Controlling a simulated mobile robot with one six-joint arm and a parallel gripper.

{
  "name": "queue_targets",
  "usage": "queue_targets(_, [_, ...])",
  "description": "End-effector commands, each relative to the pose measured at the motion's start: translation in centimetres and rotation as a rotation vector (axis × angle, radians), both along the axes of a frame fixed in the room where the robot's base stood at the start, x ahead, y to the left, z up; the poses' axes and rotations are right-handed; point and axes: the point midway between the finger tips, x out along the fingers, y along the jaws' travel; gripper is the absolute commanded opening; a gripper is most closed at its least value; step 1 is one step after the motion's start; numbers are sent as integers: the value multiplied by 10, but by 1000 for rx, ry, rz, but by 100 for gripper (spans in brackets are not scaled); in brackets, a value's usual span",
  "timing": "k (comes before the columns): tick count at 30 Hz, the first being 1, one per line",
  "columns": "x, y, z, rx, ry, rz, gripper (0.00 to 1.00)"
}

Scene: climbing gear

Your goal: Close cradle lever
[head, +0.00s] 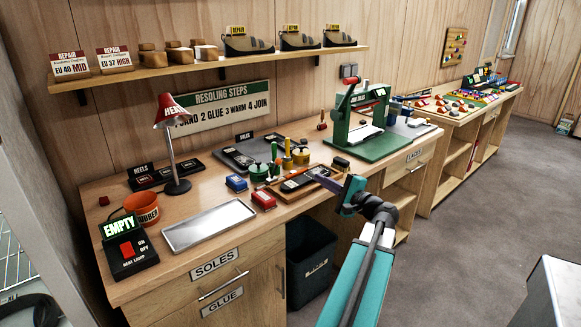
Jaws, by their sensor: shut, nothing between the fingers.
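A green press-like cradle (371,143) stands toward the right end of the workbench. A lever with a red grip (347,95) rises at the cradle's left side, its grip above a pale roller or bar. My gripper (318,178) reaches over the bench's front edge, in front of and to the left of the cradle. It is shut and empty, and apart from the lever in the picture. Its fingers are small in this view.
A red lamp (171,112) and a metal tray (208,224) stand farther left. A dark bin (311,262) sits below the bench.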

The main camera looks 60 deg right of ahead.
Motion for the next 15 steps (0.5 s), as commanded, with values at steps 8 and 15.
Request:
queue_targets(8, [18, 0, 1, 0, 0, 12, 0])
queue_targets(15, [46, -8, 1, 0, 0, 15, 0])
